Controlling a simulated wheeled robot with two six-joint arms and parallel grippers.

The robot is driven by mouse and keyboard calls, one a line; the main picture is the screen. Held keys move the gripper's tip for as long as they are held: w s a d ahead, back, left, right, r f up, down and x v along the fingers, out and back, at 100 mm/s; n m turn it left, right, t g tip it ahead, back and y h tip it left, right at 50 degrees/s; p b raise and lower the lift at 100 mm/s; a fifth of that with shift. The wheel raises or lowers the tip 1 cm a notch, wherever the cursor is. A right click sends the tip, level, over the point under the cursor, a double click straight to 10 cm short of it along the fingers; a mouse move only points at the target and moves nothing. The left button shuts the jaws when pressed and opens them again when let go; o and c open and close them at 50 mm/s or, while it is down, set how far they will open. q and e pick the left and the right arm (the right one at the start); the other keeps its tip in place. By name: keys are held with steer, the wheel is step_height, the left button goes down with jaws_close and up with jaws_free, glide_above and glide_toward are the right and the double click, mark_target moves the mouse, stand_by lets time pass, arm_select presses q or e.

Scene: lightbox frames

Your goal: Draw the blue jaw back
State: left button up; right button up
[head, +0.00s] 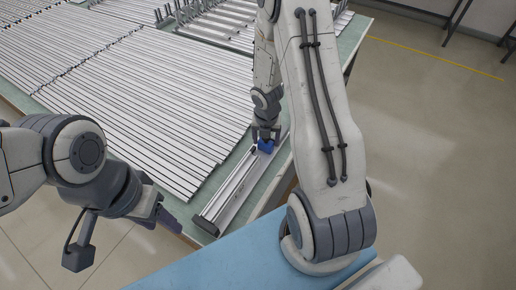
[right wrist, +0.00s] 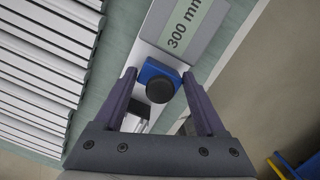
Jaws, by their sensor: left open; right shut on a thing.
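The blue jaw (head: 265,146) sits at the far end of a long aluminium rail fixture (head: 236,190) on the table. In the right wrist view the blue jaw (right wrist: 158,73) carries a round black knob (right wrist: 160,90). My right gripper (head: 264,134) reaches down over it; in the right wrist view its purple fingers (right wrist: 160,92) stand on either side of the jaw, shut on it. My left gripper (head: 170,222) is open and empty, left of the rail's near end. A grey block labelled "300 mm" (right wrist: 185,28) lies beyond the jaw.
Many aluminium strips (head: 130,90) lie in rows on the green table (head: 215,178) left of the rail. More profiles (head: 205,18) stand at the back. The table's right edge is close to the rail, with open floor (head: 430,150) beyond.

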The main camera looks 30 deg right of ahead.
mark_target(266, 139)
steer(key=shift+w+d+r, duration=0.15)
steer(key=shift+w+d, duration=0.05)
steer(key=shift+w, duration=0.05)
stand_by(1.6)
steer(key=o, duration=1.5)
steer(key=shift+s, duration=0.1)
steer(key=shift+s, duration=0.15)
steer(key=r+p, duration=0.2)
steer(key=r, duration=0.1)
steer(key=r+p, duration=0.2)
steer(key=r, duration=0.2)
steer(key=s+a+r+p, duration=0.1)
steer(key=r+p, duration=0.2)
steer(key=shift+r, duration=0.15)
